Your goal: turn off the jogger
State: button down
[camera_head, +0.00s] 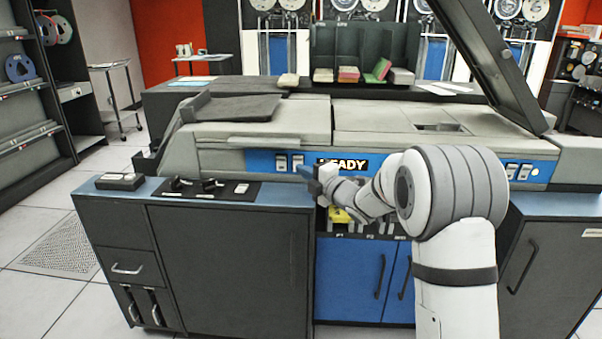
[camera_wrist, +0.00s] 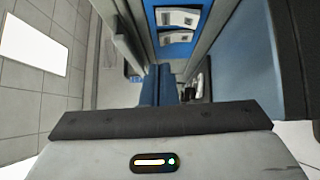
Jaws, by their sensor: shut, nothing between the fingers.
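I cannot tell for certain which part is the jogger. A black panel (camera_head: 222,190) on the left cabinet's blue top carries dark knobs or levers and a white switch (camera_head: 241,188). On the big machine's blue front strip, two white rocker switches (camera_head: 289,161) sit left of a lit READY sign (camera_head: 341,165). My gripper (camera_head: 306,174) is in front of this strip, just below and right of those switches. Its blue fingers are together and empty in the wrist view (camera_wrist: 168,82). White switches on blue also show beyond the fingertips in the wrist view (camera_wrist: 177,18); contact is not visible.
A small dark box (camera_head: 119,181) sits at the cabinet's left end. Card pockets with a yellow item (camera_head: 340,215) lie below my wrist. More switches (camera_head: 519,171) are at the strip's right end. A raised dark lid (camera_head: 490,60) leans over the machine. Floor at left is clear.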

jog(key=v, duration=0.8)
jog(key=shift+r+p, duration=0.35)
jog(key=shift+r, duration=0.2)
jog(key=shift+w+d, duration=0.1)
jog(key=s+d+r+m+h+p, duration=0.8)
jog(key=d+r+m+h+p, duration=0.45)
jog(key=m, duration=0.25)
jog(key=s+d+r+m+g+p, duration=0.1)
jog(key=s+m+g+p, duration=0.4)
jog(key=s, duration=0.9)
jog(key=s+d+r+m+g+p, duration=0.2)
jog(key=s+m+g+p, duration=0.3)
jog(key=s, duration=1)
jog(key=r+m+p, duration=0.1)
jog(key=m, duration=0.1)
jog(key=shift+r+m+h, duration=0.25)
jog(key=shift+m+h, duration=0.1)
jog(key=shift+m, duration=0.05)
jog(key=shift+w, duration=0.1)
